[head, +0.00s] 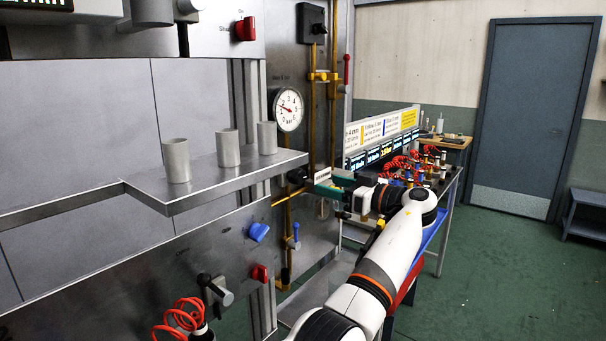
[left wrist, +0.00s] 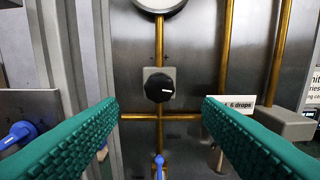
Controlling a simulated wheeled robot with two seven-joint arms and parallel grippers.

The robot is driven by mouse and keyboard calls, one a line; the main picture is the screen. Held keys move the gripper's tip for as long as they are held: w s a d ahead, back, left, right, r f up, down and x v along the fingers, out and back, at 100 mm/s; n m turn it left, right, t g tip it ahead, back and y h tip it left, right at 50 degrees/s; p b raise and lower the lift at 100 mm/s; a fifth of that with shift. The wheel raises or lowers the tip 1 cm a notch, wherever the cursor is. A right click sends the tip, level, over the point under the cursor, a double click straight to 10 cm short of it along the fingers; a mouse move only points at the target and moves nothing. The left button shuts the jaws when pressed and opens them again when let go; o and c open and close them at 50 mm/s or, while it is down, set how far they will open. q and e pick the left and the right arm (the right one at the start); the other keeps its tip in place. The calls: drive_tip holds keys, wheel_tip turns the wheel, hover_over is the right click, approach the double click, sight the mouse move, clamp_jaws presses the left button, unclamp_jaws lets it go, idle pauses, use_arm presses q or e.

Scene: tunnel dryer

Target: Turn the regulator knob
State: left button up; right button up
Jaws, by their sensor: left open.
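The regulator knob (left wrist: 159,88) is round and black with a white mark pointing right. It sits on a grey square plate on the metal panel, below the pressure gauge (head: 288,109). In the head view the knob (head: 297,176) is small and partly hidden near my gripper. My left gripper (head: 322,184) has green ribbed fingers and points at the panel. In the left wrist view its fingers stand wide apart, one on each side of the knob. They hold nothing, and the knob appears beyond the fingertips. My right gripper is not in view.
Brass pipes (left wrist: 158,135) run above, below and beside the knob. A blue valve handle (head: 258,232) and a red knob (head: 260,273) are on the panel at left. A shelf (head: 230,177) with grey cups juts out left of my gripper. A small sign (left wrist: 237,104) is at right.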

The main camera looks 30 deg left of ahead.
sight(302, 179)
use_arm(q)
drive_tip(key=a+p, duration=0.1)
drive_tip(key=a, duration=0.3)
drive_tip(key=shift+w+a+r, duration=0.1)
drive_tip(key=shift+a, duration=0.2)
drive_tip(key=a+p, duration=0.1)
drive_tip(key=a, duration=0.2)
drive_tip(key=shift+w+a, duration=0.1)
drive_tip(key=shift+w, duration=0.05)
drive_tip(key=shift+a+p, duration=0.3)
drive_tip(key=shift+a+f, duration=0.2)
drive_tip(key=shift+a, duration=0.1)
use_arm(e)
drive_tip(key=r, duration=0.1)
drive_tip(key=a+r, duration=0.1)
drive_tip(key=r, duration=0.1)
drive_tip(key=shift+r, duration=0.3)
